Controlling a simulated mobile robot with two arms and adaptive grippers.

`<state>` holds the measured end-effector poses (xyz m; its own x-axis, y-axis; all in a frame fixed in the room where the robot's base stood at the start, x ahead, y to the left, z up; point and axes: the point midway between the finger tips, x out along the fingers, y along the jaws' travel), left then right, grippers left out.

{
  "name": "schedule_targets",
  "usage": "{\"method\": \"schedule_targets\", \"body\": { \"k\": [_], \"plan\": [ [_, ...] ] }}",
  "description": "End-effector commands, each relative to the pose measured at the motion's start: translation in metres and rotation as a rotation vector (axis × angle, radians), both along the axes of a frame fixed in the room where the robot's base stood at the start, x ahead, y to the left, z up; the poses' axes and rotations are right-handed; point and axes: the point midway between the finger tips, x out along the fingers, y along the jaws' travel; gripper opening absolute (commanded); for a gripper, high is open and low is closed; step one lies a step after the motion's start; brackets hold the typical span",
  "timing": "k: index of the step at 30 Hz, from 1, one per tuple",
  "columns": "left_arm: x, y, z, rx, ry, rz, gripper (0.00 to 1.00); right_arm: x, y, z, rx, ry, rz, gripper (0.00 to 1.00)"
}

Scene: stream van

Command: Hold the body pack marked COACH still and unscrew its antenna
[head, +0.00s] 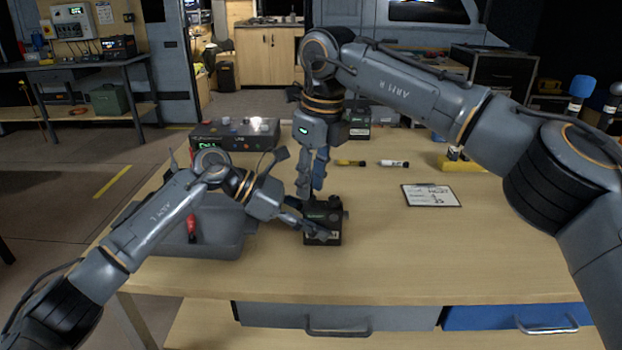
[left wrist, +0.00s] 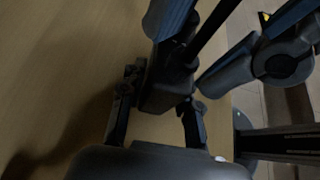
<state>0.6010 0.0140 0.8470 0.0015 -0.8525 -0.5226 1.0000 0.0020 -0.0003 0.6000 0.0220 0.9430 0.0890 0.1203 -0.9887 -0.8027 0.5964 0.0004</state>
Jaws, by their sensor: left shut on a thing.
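The body pack (head: 322,217) is a small black box on the table in the middle of the head view. Its marking is too small to read. My left gripper (head: 312,231) is shut on it from the left; the left wrist view shows the pack (left wrist: 165,93) between its fingers (left wrist: 155,125). The antenna (left wrist: 208,37) is a dark thin rod rising from the pack. My right gripper (head: 311,188) points down just above the pack. In the left wrist view its fingers (left wrist: 205,50) stand apart on either side of the antenna, which the fingers largely hide in the head view.
A grey tray (head: 225,252) with a red-handled tool (head: 191,228) lies left of the pack. A receiver box (head: 235,134) stands behind it. The table's front right is clear.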

Motion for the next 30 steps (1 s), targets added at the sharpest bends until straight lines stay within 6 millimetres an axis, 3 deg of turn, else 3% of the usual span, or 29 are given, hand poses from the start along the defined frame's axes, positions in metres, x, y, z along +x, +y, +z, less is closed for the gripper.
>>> {"method": "schedule_targets", "body": {
  "k": [5,15,24,30],
  "plan": [
    [0.0000,0.0001,-0.0003,0.000,0.000,0.000,0.00,-0.0001,0.0000,0.0001,0.000,0.000,-0.163,0.25],
    [0.0001,0.0001,-0.0003,0.000,0.000,0.000,0.00,-0.0002,0.0002,0.0000,0.001,0.001,-0.200,0.25],
    [0.0001,0.0001,-0.0003,0.000,0.000,0.000,0.00,-0.0004,0.0004,-0.0001,-0.001,-0.001,-0.491,0.25],
    [0.0001,0.0001,-0.0003,0.000,0.000,0.000,0.00,-0.0003,0.0003,-0.0001,0.000,0.000,-0.540,0.25]
  ]
}}
